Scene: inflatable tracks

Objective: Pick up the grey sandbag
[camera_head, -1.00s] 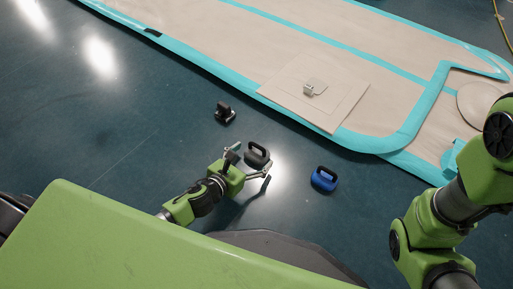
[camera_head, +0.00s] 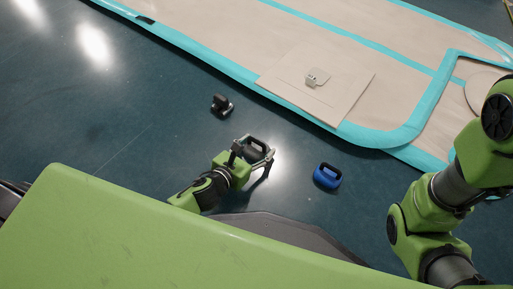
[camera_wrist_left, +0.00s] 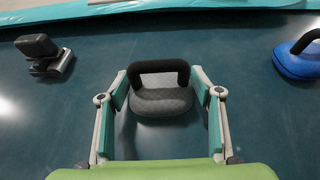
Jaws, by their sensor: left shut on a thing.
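The grey sandbag (camera_head: 257,147), a dark rounded bag with a black loop handle, sits on the dark floor in front of my base. In the left wrist view the sandbag (camera_wrist_left: 162,102) is centred, handle up. My left gripper (camera_head: 254,153) is around it, one finger on each side, and is shut on it. In the left wrist view the left gripper (camera_wrist_left: 163,92) has its teal-padded fingers beside the bag. Whether the bag is clear of the floor, I cannot tell. My right arm shows at the right, but its gripper is out of view.
A blue sandbag (camera_head: 327,175) stands right of the grey one. A small dark object (camera_head: 222,105) stands to the left. A beige inflatable track (camera_head: 250,45) with teal edges lies beyond, bearing a square mat (camera_head: 345,98) with a small light object (camera_head: 312,79).

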